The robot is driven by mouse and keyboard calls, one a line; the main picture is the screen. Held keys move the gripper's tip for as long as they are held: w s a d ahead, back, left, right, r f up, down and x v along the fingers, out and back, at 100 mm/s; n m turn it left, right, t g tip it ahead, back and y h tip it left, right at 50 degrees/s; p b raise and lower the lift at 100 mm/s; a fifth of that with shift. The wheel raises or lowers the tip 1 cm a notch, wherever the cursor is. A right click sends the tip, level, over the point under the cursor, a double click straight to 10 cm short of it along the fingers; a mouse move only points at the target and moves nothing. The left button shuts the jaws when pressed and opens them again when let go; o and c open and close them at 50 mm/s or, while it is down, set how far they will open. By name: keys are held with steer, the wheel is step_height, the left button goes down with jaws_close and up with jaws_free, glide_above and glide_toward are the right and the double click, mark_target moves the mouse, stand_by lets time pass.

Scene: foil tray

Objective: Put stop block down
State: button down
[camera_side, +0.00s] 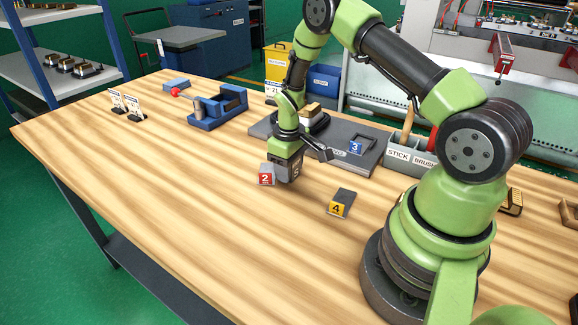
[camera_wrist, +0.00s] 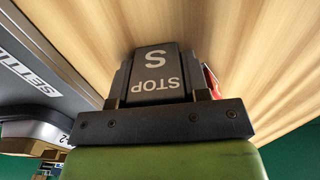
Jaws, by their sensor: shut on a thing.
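The stop block (camera_wrist: 155,72) is dark grey, with "STOP" and "S" in pale letters on the face seen in the wrist view. My gripper (camera_side: 287,166) is shut on it, with one jaw on each side. In the side view the block is mostly hidden by the jaws, low over the wooden table. I cannot tell whether its underside touches the wood. A block with a red face marked 2 (camera_side: 266,175) stands close to the left of my gripper; a bit of red (camera_wrist: 212,82) shows beside the right jaw in the wrist view.
A block with a yellow face marked 4 (camera_side: 341,204) lies to the right. Behind is a dark plate (camera_side: 262,127) with a blue 3 block (camera_side: 357,148). A stick-and-brush holder (camera_side: 408,156) stands right of it. A blue vise (camera_side: 222,108) is farther back. The table's front left (camera_side: 170,180) is clear.

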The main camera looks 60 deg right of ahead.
steer(key=shift+r, duration=0.15)
step_height(320, 180, up, 8)
steer(key=shift+w+r, duration=0.1)
steer(key=shift+r, duration=0.05)
steer(key=shift+d+r+m, duration=0.5)
steer(key=shift+d+r, duration=0.2)
steer(key=shift+r, duration=0.05)
steer(key=s+d+r+m, duration=0.1)
steer(key=s+d+m, duration=0.3)
steer(key=d+m, duration=0.5)
steer(key=m, duration=0.8)
glide_above(363, 141)
step_height(363, 141, down, 3)
steer(key=shift+s+a+f, duration=0.1)
steer(key=shift+a, duration=0.05)
steer(key=shift+f, duration=2.35)
steer(key=shift+f, duration=0.45)
